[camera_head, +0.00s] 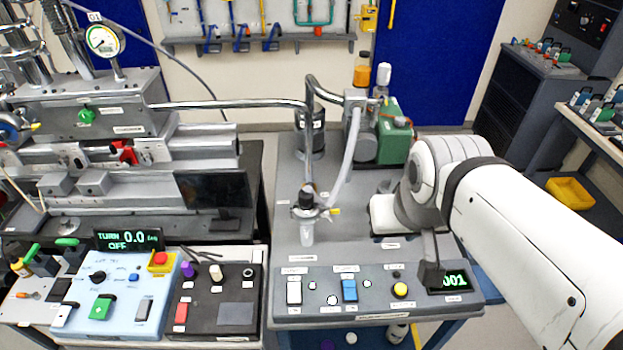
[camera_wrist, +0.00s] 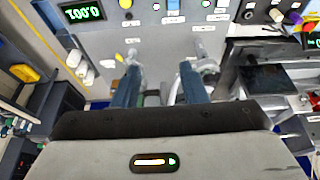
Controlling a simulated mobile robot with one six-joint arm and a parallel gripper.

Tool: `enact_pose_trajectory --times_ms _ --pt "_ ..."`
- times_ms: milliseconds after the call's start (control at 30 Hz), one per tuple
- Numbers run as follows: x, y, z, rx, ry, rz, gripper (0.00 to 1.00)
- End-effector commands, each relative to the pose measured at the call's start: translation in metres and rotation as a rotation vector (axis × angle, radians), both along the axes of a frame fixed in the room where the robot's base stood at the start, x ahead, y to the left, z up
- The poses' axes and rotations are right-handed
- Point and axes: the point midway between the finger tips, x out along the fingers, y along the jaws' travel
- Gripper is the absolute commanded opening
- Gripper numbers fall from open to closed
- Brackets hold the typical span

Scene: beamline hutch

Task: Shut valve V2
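I cannot read a V2 label on anything. In the head view, a small yellow lever (camera_head: 335,211) sits beside a black-topped fitting (camera_head: 306,199) on the pipe, above a clear glass tube (camera_head: 307,234). A green round knob (camera_head: 86,115) is on the grey chamber at left. My gripper (camera_wrist: 163,72) shows in the wrist view with two blue-grey fingers apart and nothing seen between them. In the head view it is over the right part of the bench, partly hidden by my arm.
A control panel (camera_head: 375,309) with switches, a yellow button (camera_head: 400,289) and a green display (camera_head: 450,281) lies along the bench front. A curved hose rises beside the fitting. A light-blue control box (camera_head: 118,288) and a black box (camera_head: 232,305) stand to the left.

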Motion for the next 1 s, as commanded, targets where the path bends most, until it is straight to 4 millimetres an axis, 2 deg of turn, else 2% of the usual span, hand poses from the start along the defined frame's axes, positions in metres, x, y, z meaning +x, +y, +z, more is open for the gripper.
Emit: enact_pose_trajectory --times_ms 200,267,367,533,667,867,1000 --pt "0.006 0.001 0.001 0.003 0.007 0.001 0.39" --pt "0.013 0.002 0.003 0.006 0.014 0.002 0.39" --pt "0.035 -0.004 0.007 0.018 0.033 0.001 0.39" --pt "0.092 0.007 0.010 0.047 0.082 0.010 0.39" --pt "0.138 0.018 0.004 0.070 0.119 0.016 0.39" --pt "0.210 0.037 -0.021 0.102 0.175 0.022 0.39" --pt "0.257 0.051 -0.049 0.124 0.214 0.025 0.39"
